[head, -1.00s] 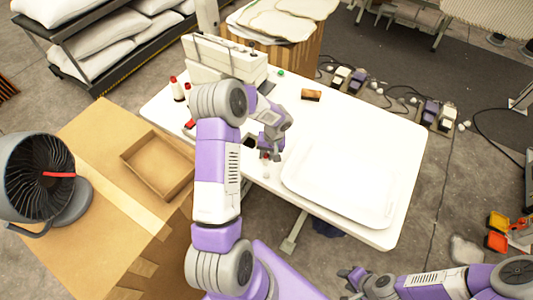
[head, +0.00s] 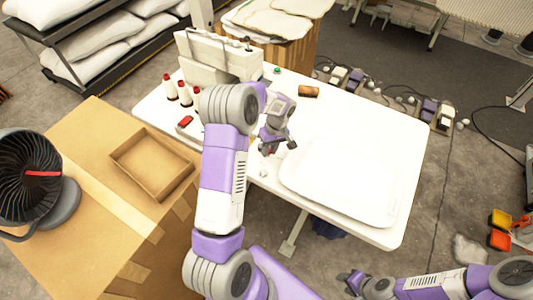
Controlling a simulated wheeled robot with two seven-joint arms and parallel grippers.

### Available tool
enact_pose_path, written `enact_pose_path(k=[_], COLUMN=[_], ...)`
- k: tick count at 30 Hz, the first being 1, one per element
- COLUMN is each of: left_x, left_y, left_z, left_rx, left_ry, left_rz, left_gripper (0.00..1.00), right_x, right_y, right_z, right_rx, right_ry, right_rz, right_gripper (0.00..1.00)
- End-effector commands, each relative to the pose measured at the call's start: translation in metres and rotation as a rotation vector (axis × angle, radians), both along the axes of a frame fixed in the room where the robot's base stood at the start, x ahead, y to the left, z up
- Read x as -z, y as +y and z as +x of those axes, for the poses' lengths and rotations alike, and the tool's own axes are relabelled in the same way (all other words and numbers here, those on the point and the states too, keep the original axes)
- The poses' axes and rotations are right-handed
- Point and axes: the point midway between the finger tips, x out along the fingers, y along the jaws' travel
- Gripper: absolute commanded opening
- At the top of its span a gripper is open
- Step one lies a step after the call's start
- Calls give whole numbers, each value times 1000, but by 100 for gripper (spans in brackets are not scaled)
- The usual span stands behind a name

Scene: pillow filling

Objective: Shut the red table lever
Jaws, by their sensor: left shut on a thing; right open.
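A small red piece (head: 184,121), possibly the lever, lies at the left part of the white table (head: 388,133), in front of the red-topped spools. My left gripper (head: 277,149) is low over the table's front part, to the right of that piece and apart from it. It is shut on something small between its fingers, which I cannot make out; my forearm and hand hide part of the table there. My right gripper (head: 350,283) is open and empty, low at the bottom right, off the table's front side.
Several spools (head: 184,93) stand by the sewing machine (head: 215,58) at the back left. A white pillow-shaped panel (head: 345,178) covers the table's right front. A brown roll (head: 309,91) lies behind. A cardboard tray (head: 151,163) and a fan (head: 28,180) stand on cardboard at left.

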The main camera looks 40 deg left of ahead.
Motion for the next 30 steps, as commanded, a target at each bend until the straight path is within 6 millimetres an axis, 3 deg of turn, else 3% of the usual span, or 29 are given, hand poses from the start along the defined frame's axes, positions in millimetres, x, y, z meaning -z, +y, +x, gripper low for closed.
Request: enact_pose_path(k=[15,30], left_x=[-1,-1], left_y=[0,1], left_z=[18,22], left_rx=[-355,-431], left_ry=[-1,-2], left_rz=[1,1], left_gripper=[0,0], right_x=[10,11], right_y=[0,0], right_z=[0,0], right_rx=[0,0], right_ry=[0,0], right_rz=[0,0], right_gripper=[43,43])
